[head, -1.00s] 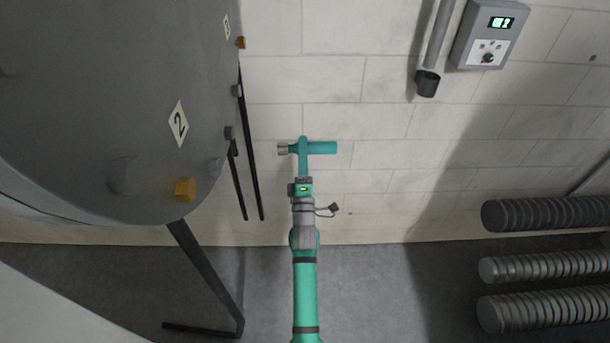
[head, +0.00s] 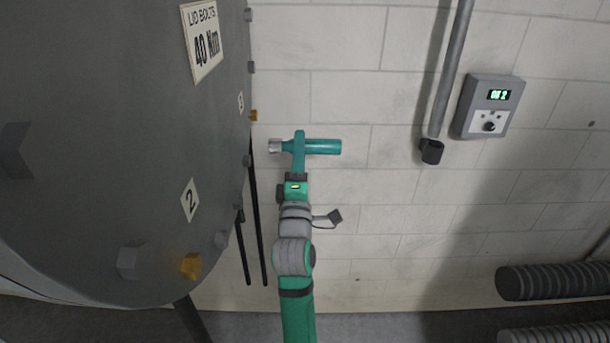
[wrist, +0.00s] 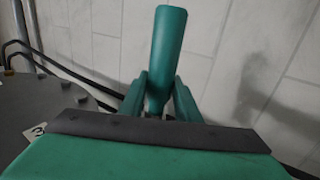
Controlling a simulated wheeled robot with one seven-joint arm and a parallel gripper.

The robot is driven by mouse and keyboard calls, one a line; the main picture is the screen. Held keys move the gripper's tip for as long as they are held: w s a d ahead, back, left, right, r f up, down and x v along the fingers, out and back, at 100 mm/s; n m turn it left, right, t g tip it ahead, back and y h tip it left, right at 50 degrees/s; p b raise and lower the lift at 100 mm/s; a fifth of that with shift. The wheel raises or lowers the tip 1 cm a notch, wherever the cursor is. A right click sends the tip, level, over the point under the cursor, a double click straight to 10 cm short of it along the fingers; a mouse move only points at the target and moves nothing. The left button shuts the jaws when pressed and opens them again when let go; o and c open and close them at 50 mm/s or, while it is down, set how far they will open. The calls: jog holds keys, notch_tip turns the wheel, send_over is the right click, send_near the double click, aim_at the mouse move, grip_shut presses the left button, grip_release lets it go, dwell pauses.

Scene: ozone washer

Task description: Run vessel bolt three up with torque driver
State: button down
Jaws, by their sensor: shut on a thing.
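My gripper (head: 299,142) is shut on the torque driver (head: 323,147), a teal cylinder with a metal socket (head: 274,146) at its left end. The driver is level in the head view, with the socket pointing left toward the vessel. In the wrist view the driver (wrist: 166,50) stands between the two teal fingers (wrist: 160,100). The grey vessel (head: 110,120) fills the left. A gold bolt (head: 254,116) sits on its edge beside the label 3 (head: 241,102). The socket is apart from that bolt, lower and to its right in the picture.
Another gold bolt (head: 191,266) sits near the label 2 (head: 189,200). A sign (head: 202,42) reads LID BOLTS 40 Nm. A control box (head: 489,107) and a grey pipe (head: 451,70) are on the wall. Ribbed hoses (head: 555,280) lie at lower right.

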jog(key=s+a+r, duration=0.2)
jog(key=s+r, duration=0.4)
jog(key=r, duration=0.4)
jog(key=shift+a+r, duration=0.2)
jog(key=shift+r, duration=0.2)
jog(key=shift+w, duration=0.1)
jog(key=shift+a+y, duration=0.4)
jog(key=shift+a, duration=0.2)
dwell(1.7)
jog(key=shift+d, duration=0.1)
dwell(0.4)
jog(key=shift+d, duration=2.65)
jog(key=shift+d, duration=0.1)
